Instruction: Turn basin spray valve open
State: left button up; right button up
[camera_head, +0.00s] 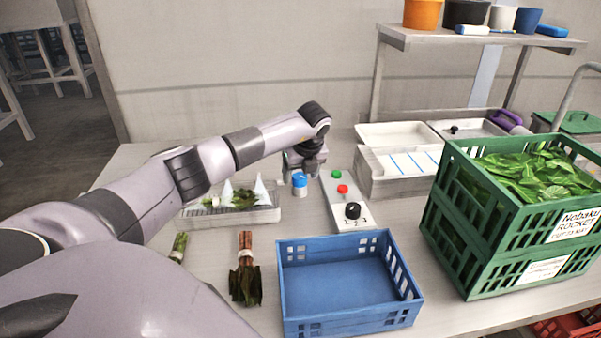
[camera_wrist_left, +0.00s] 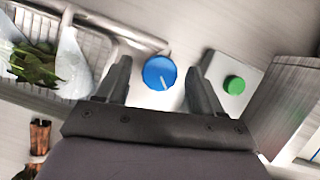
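The round blue valve knob (camera_head: 299,180) stands on the counter behind the blue crate. It also shows in the left wrist view (camera_wrist_left: 159,73) with a pale pointer line on its face. My left gripper (camera_wrist_left: 158,80) is open, its two fingers on either side of the knob in that view, with gaps between fingers and knob. In the head view my left gripper (camera_head: 304,165) is just above and behind the knob, mostly hidden by its wrist. A metal pipe runs up to the knob in the wrist view. My right gripper is not in view.
A control panel (camera_head: 339,205) with green and red buttons and a black dial stands right of the knob. A wire tray (camera_head: 232,217) of greens lies left.

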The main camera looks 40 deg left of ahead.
pick_arm(q)
jog(key=v, duration=0.7)
jog(key=shift+b, duration=0.45)
